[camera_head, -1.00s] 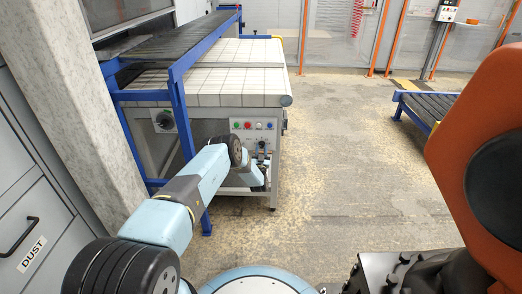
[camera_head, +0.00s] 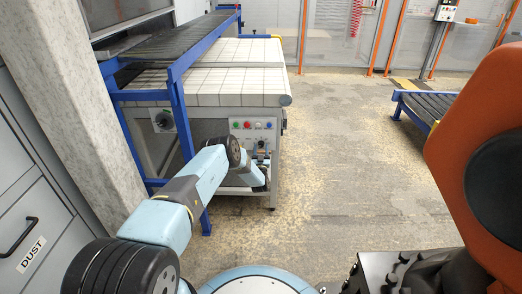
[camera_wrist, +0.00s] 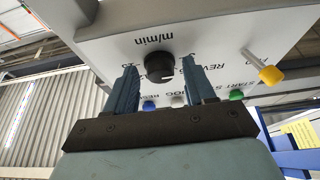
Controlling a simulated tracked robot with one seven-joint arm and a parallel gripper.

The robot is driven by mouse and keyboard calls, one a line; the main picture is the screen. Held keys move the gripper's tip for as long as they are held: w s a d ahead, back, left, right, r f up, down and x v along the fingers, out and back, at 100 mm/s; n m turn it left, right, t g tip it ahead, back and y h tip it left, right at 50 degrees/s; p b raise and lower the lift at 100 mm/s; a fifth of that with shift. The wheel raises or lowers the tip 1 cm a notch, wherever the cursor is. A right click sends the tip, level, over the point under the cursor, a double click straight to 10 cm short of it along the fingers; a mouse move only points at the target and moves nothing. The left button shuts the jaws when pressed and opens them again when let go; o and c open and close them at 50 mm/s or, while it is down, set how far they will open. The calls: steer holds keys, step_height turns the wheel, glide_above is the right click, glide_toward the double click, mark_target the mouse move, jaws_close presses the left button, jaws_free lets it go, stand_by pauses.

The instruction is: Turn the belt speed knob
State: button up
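The belt speed knob (camera_wrist: 158,67) is a round black knob with a light pointer mark, beside the "m/min" lettering on a pale control panel (camera_wrist: 215,50) in the wrist view. My gripper (camera_wrist: 159,63) is open, with its two blue-grey fingers apart, one on each side of the knob in the picture. Gaps show between knob and fingers; I cannot tell how deep the fingertips reach. In the head view my gripper (camera_head: 261,146) is at the lower part of the panel (camera_head: 240,134) on the conveyor's end, and the knob is too small to make out.
In the wrist view a yellow-tipped switch (camera_wrist: 270,75), a green button (camera_wrist: 236,95) and a blue button (camera_wrist: 149,105) are near the fingers. A blue-framed roller conveyor (camera_head: 190,62) stands by the white-topped belt (camera_head: 230,85). The floor to the right (camera_head: 345,150) is clear.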

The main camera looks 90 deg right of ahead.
steer(key=shift+o, duration=0.3)
steer(key=v, duration=1.3)
steer(key=shift+a+f, duration=0.2)
steer(key=shift+a, duration=0.15)
steer(key=shift+w+r, duration=0.1)
